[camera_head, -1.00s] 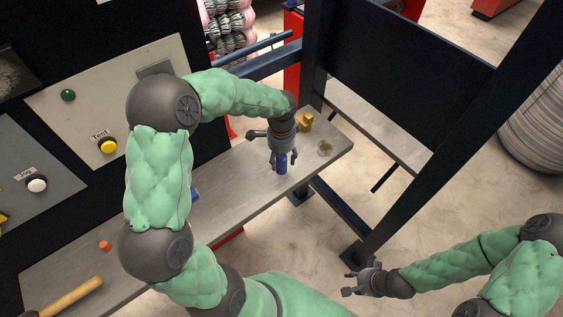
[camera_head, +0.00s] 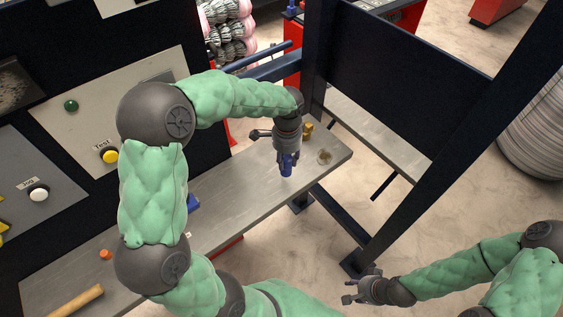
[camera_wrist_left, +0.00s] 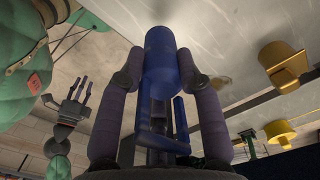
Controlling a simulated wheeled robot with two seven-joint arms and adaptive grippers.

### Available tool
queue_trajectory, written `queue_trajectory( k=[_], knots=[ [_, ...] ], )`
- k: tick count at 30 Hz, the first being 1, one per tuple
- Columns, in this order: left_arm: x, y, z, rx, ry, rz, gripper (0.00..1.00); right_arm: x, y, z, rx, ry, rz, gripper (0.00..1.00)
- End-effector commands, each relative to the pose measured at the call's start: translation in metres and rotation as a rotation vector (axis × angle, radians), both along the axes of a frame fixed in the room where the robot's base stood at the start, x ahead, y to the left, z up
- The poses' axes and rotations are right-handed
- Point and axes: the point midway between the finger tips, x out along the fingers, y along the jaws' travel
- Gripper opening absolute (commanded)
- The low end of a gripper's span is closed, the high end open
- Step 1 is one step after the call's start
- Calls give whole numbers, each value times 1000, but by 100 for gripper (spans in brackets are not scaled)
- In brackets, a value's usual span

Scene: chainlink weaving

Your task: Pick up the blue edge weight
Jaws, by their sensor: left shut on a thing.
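The blue edge weight (camera_head: 287,164) is between the fingers of my left gripper (camera_head: 287,158) in the head view, over the far right part of the grey bench. In the left wrist view the blue weight (camera_wrist_left: 161,62) is a rounded cylinder with a flat bracket-like part below it. The two fingers of my left gripper (camera_wrist_left: 163,82) press on it from both sides. My right gripper (camera_head: 362,289) is low at the right, away from the bench; its fingers look apart with nothing between them.
A brass-coloured piece (camera_head: 307,130) and a small round tan item (camera_head: 324,157) are on the bench (camera_head: 245,195) near the weight. A blue object (camera_head: 193,203), an orange piece (camera_head: 105,254) and a wooden handle (camera_head: 76,301) lie further left. A dark frame post (camera_head: 440,150) stands at the right.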

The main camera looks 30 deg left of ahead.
Motion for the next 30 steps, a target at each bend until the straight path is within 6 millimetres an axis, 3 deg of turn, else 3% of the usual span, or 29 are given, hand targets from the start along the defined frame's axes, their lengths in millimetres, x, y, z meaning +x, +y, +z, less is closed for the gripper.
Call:
queue_trajectory(
  k=[1, 6, 15, 21, 30],
  knots=[
    [3, -9, 14, 1, -7, -5, 0, 0, 0, 4, 0, 0, 0, 40],
    [6, -41, 48, 0, -5, -6, 0, 0, 0, 10, 0, 0, 0, 40],
    [14, -100, 72, 0, -4, -4, 0, 0, 0, 16, 0, 0, 0, 40],
    [16, -118, 79, -1, -2, -1, 0, 0, 0, 17, 0, 0, 0, 40],
    [17, -122, 81, -1, -2, 1, 0, 0, 0, 18, 0, 0, 0, 40]
  ],
)
